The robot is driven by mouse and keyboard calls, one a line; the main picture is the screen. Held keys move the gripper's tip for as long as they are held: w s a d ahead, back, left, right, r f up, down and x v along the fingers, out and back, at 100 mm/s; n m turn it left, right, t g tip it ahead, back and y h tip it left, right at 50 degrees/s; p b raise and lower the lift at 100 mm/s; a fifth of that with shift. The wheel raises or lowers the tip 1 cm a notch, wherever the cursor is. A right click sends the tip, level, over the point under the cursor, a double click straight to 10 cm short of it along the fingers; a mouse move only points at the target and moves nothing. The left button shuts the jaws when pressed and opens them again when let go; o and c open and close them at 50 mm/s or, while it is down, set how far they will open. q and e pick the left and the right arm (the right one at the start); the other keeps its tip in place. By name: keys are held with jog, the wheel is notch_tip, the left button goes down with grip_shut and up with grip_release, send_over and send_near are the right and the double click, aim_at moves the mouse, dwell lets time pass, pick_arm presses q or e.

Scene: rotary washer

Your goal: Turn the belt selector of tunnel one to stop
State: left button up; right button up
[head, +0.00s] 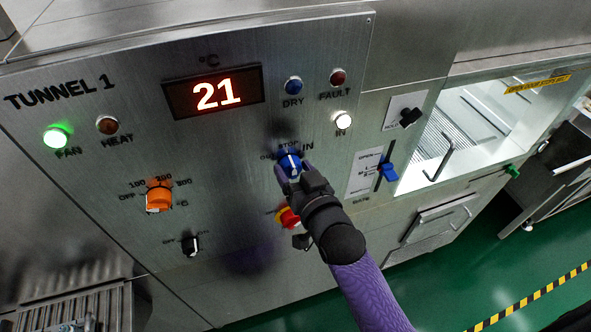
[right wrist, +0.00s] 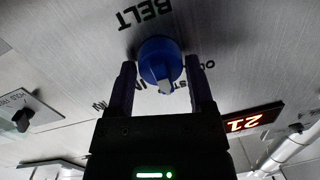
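The belt selector (head: 291,165) is a round blue knob with a pale pointer, on the steel panel marked TUNNEL 1. STOP is printed above it, and the other labels around it are partly hidden. In the head view the pointer stands roughly upright. My right gripper (head: 300,178) is at the knob and covers its lower side. In the right wrist view the blue knob (right wrist: 158,58) lies between the two fingers of the right gripper (right wrist: 160,70), one on each side. Narrow gaps seem to show, so the fingers look open around it. My left gripper is out of view.
A red button (head: 288,218) sits just below, partly behind my right gripper. An orange knob (head: 159,198) and a black knob (head: 191,245) are to the left. A blue slide lever (head: 388,172) is to the right. The display (head: 214,93) reads 21; the FAN lamp (head: 56,137) glows green.

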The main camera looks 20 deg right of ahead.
jog(key=o, duration=0.3)
jog(key=shift+s, duration=0.1)
jog(key=s+d+r, duration=0.1)
jog(key=s, duration=0.8)
jog(key=shift+s+d, duration=0.15)
jog(key=shift+s, duration=0.15)
